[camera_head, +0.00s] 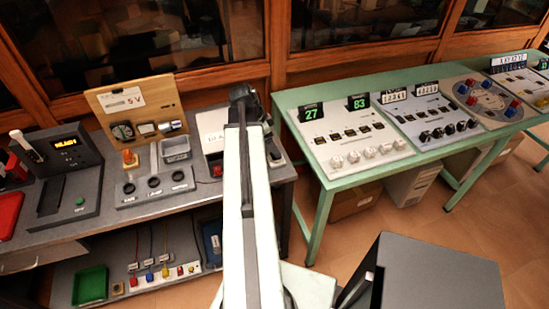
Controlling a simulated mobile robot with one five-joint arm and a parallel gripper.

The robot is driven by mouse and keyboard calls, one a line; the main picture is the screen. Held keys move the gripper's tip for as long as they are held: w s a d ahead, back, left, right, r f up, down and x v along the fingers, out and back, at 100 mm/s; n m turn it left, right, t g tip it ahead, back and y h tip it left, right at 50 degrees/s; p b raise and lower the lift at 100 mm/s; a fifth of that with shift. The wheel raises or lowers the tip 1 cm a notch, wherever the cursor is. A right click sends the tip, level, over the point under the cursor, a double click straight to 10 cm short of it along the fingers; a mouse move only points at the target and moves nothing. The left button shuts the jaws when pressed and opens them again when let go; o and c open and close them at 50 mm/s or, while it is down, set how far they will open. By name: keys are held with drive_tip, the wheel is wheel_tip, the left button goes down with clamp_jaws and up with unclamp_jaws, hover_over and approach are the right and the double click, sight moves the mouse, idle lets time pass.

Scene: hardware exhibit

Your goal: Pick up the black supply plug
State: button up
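I cannot single out a black supply plug with certainty. My arm rises through the middle of the view to a dark joint near the grey bench. A dark part just right of the arm (274,154) seems to be my gripper, over the bench's right end. Its fingers are too small and hidden to read.
The grey bench (215,189) holds a black display unit (88,160), a wooden "5 V" board (155,92) and a knob panel (130,198). A green tray (90,285) is on the lower shelf. The green table (335,192) bears control panels at right. Floor shows at right.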

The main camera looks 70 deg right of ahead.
drive_tip(key=b+x, duration=0.2)
drive_tip(key=x, duration=0.1)
drive_tip(key=shift+a+f, duration=0.1)
drive_tip(key=shift+f, duration=0.2)
drive_tip(key=shift+r, duration=0.15)
drive_tip(key=c, duration=1.4)
wheel_tip(320, 180, up, 10)
drive_tip(key=p, duration=1)
drive_tip(key=shift+r, duration=0.1)
drive_tip(key=shift+c, duration=0.2)
